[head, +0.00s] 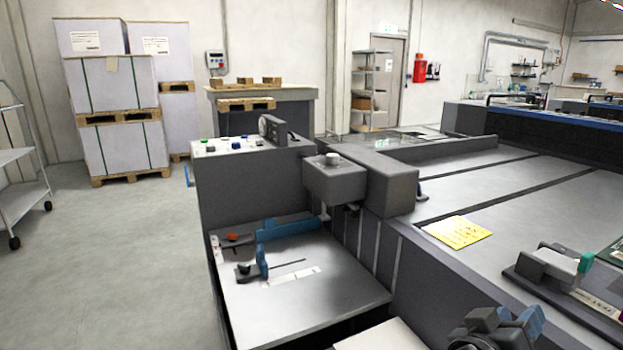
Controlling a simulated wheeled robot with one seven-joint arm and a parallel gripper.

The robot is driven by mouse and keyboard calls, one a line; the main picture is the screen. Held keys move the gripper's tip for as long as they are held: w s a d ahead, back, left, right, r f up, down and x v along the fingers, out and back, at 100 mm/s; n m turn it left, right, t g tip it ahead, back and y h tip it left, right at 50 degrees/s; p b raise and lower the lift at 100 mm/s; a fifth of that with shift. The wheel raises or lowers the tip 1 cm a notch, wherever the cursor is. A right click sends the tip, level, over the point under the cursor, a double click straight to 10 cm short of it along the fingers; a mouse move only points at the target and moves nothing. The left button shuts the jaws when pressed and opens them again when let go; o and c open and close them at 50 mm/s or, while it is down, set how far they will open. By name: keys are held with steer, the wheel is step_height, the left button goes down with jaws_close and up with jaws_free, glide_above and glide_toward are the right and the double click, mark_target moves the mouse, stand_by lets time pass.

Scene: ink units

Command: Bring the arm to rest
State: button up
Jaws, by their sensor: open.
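My gripper (507,318) shows at the bottom edge of the head view, right of the middle, with dark round parts and grey and blue pieces. It is open, and I see nothing held in it. The lower part of it and most of my arm are cut off by the picture's edge. It appears in front of the grey machine (465,270); I cannot tell the exact gap between them.
A feeder table (315,300) with blue guides stands left of my gripper. A yellow sheet (457,232) lies on the machine top. A dark device with a green-tipped part (550,265) is close on the right. Open floor (110,260) lies far left.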

steer(key=s+a+f+n+t+y+p, duration=0.4)
steer(key=s+a+f+n+y, duration=0.15)
steer(key=s+f+y, duration=0.5)
steer(key=s+a+r+n+y+p, duration=0.1)
steer(key=s+a, duration=0.1)
steer(key=s, duration=0.4)
steer(key=s+a+r+n+y+p, duration=0.1)
steer(key=s+a+y, duration=0.15)
steer(key=s, duration=0.45)
steer(key=s+a+r+m+t+p, duration=0.1)
steer(key=s+r+m+t+p, duration=0.1)
steer(key=s+r, duration=1)
steer(key=shift+a+r+m+y+p, duration=0.3)
steer(key=shift+m+y+p, duration=0.15)
steer(key=shift+m, duration=0.3)
steer(key=shift+s+f, duration=0.1)
